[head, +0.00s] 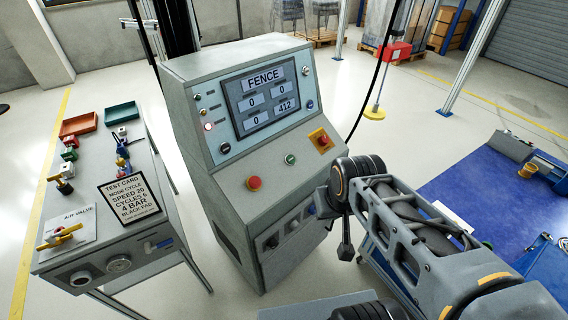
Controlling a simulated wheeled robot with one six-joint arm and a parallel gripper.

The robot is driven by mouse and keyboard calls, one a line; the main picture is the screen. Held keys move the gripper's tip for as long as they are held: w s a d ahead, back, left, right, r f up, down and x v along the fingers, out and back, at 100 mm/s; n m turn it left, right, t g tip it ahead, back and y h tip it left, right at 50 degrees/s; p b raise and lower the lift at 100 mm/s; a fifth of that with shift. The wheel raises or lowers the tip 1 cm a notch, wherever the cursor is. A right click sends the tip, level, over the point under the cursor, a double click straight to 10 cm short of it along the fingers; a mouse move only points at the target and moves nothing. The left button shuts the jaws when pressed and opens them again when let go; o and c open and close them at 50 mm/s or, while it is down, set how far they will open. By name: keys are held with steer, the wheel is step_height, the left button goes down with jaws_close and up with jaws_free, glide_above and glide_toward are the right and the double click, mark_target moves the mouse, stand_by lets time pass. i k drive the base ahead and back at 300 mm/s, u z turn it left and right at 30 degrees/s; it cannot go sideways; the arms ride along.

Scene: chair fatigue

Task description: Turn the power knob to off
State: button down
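A grey control console (225,190) stands in the middle, with a lit screen (263,97) reading FENCE and several numbers. My arm reaches in from the lower right. My gripper (346,246) seems to be the dark narrow end hanging below the wrist, right of the console's front and below the knob, apart from it. Its fingers are too small and dark to tell open from shut.
A red mushroom button (254,183) and a green button (290,159) sit left of the knob. Dark knobs (271,243) line the console's lower front. A side bench (110,235) with valves and a text card stands left.

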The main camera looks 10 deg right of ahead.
mark_target(322, 140)
steer(key=z, duration=1.35)
steer(key=i, duration=0.8)
steer(key=u, duration=2.35)
